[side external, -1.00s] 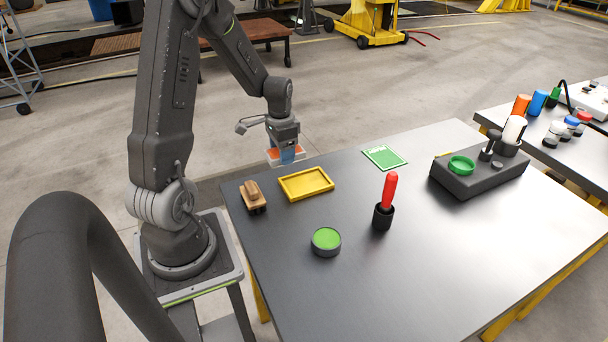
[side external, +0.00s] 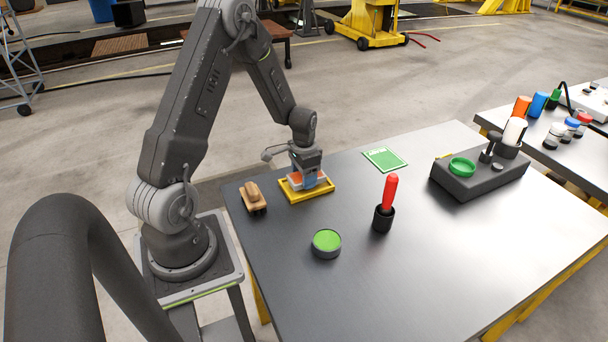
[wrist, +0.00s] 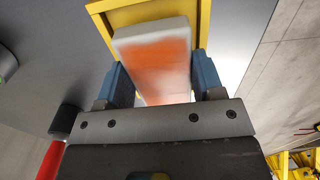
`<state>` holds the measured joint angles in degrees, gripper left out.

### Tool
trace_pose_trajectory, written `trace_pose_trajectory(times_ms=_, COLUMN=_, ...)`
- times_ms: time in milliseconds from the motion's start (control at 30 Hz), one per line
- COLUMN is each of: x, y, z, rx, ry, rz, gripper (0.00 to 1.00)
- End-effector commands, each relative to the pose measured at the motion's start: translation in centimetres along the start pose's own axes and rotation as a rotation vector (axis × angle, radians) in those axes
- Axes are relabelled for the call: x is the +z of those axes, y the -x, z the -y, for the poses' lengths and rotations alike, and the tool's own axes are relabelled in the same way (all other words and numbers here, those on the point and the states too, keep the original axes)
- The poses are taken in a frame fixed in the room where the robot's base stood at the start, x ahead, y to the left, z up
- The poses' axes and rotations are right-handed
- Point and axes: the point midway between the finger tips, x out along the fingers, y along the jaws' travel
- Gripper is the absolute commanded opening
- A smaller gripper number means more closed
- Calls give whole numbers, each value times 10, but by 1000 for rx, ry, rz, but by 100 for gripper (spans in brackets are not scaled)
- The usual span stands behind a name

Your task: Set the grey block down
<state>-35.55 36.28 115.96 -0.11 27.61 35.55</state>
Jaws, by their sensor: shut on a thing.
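The grey block (wrist: 151,50) is a light grey bar with an orange patch on the face toward the wrist camera. My gripper (side external: 308,182) is shut on it, with a blue finger on each side in the wrist view (wrist: 154,84). The yellow tray (side external: 290,197) lies on the dark table, and the block is at or just above it. I cannot tell whether the block touches the tray floor. In the wrist view the yellow tray rim (wrist: 204,30) shows behind and around the block's far end.
A wooden-handled brush (side external: 253,199) lies close left of the tray. A green-topped round tin (side external: 326,243), a red-handled tool in a black cup (side external: 384,213) and a green card (side external: 385,159) are on the table. A dark holder block (side external: 480,176) stands at the right. The table's front middle is clear.

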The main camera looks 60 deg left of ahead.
Motion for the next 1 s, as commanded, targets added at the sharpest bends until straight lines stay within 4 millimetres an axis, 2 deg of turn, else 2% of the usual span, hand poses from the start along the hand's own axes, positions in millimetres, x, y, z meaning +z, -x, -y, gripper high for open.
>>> trace_pose_trajectory(times_ms=533, x=0, y=-11, z=0, rx=-1, ry=0, rz=-1, gripper=22)
trace_pose_trajectory(times_ms=567, x=0, y=-12, z=0, rx=0, ry=0, rz=0, gripper=62)
trace_pose_trajectory(times_ms=767, x=0, y=-12, z=0, rx=0, ry=0, rz=0, gripper=82)
trace_pose_trajectory(times_ms=867, x=0, y=-8, z=0, rx=-1, ry=0, rz=-1, gripper=82)
trace_pose_trajectory(times_ms=900, x=0, y=-5, z=0, rx=-2, ry=0, rz=-2, gripper=82)
trace_pose_trajectory(times_ms=933, x=-1, y=-1, z=1, rx=-2, ry=0, rz=-4, gripper=87)
trace_pose_trajectory(times_ms=1000, x=-1, y=9, z=1, rx=-3, ry=0, rz=-5, gripper=87)
